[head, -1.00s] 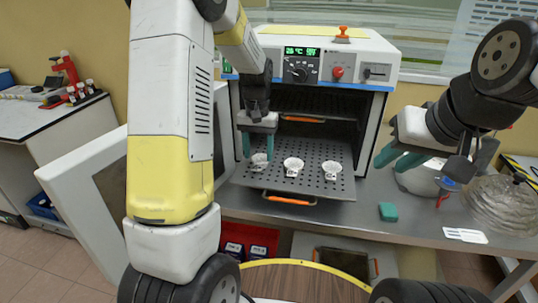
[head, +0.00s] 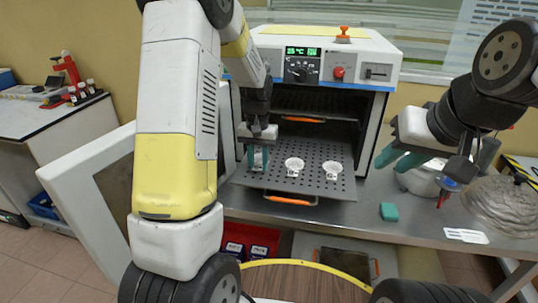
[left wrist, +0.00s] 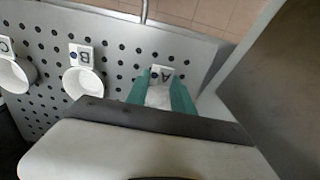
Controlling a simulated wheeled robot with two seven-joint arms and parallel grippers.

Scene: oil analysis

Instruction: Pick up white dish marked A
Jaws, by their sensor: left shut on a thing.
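The white dish marked A (left wrist: 158,96) is between the teal fingers of my left gripper (head: 258,160), with its A label tab sticking out beyond the fingertips in the left wrist view. The left gripper (left wrist: 160,95) is shut on it, at the left end of the perforated oven tray. In the head view the fingers hide most of this dish, and I cannot tell whether it is clear of the tray. Dish B (left wrist: 84,80) stands beside it, and another white dish (left wrist: 14,74) is further along. My right gripper (head: 438,160) is open and empty, right of the oven.
The perforated tray (head: 315,187) sticks out of the open oven (head: 330,55). The oven door (head: 85,215) is swung out at left. A teal block (head: 389,211), a glass desiccator lid (head: 502,207) and a white label (head: 466,236) are on the bench at right.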

